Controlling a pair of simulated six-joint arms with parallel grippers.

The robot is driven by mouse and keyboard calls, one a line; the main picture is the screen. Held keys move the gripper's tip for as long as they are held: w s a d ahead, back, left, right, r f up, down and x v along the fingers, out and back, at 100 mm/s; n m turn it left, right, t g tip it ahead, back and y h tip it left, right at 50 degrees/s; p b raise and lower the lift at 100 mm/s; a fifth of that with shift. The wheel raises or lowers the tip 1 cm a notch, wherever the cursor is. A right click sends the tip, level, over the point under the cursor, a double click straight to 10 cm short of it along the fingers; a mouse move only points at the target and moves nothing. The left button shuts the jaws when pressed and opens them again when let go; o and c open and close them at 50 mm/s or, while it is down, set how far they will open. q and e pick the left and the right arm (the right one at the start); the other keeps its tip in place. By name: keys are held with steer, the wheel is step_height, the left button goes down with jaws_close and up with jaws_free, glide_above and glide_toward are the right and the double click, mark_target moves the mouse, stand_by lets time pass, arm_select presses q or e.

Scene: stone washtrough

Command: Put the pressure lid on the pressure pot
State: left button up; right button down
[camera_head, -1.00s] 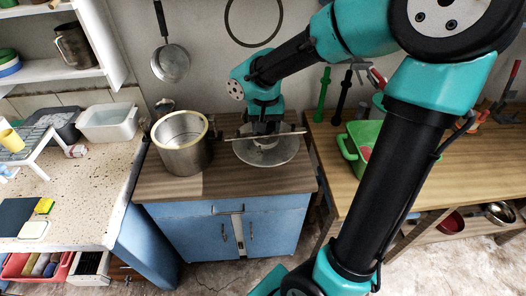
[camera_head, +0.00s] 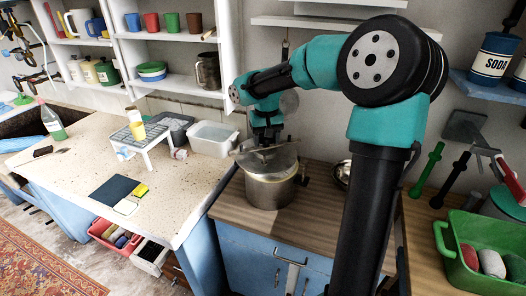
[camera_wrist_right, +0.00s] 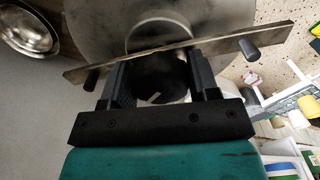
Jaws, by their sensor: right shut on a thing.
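The pressure lid (camera_head: 284,160) is a grey metal disc with a flat bar across its top. It is over the mouth of the steel pressure pot (camera_head: 268,194), which stands upright on the wooden cabinet top. The lid hides the pot's opening; I cannot tell whether it rests on the rim or hovers just above it. My right gripper (camera_head: 266,143) points down and is shut on the lid's middle. In the right wrist view, the fingers of the gripper (camera_wrist_right: 160,82) straddle the middle of the lid (camera_wrist_right: 100,25), below its crossbar. My left gripper is not in view.
A metal bowl (camera_head: 342,174) sits behind the pot to the right. A white tub (camera_head: 212,138) and a white rack (camera_head: 140,137) stand on the speckled counter at left. A green crate (camera_head: 470,258) is on the right table. The cabinet top's front is clear.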

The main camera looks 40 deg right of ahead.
mark_target(271, 147)
steer(key=shift+n, duration=0.5)
steer(key=w+d, duration=0.1)
steer(key=d, duration=0.1)
steer(key=w+d, duration=0.1)
steer(key=d+f, duration=0.1)
steer(key=d, duration=0.1)
steer(key=shift+w+d, duration=0.35)
steer(key=shift+w, duration=0.05)
steer(key=shift+f, duration=0.15)
steer(key=shift+f, duration=1.75)
steer(key=shift+f, duration=1.5)
stand_by(1.0)
jaws_free()
steer(key=shift+a, duration=0.1)
stand_by(0.6)
steer(key=shift+r, duration=0.1)
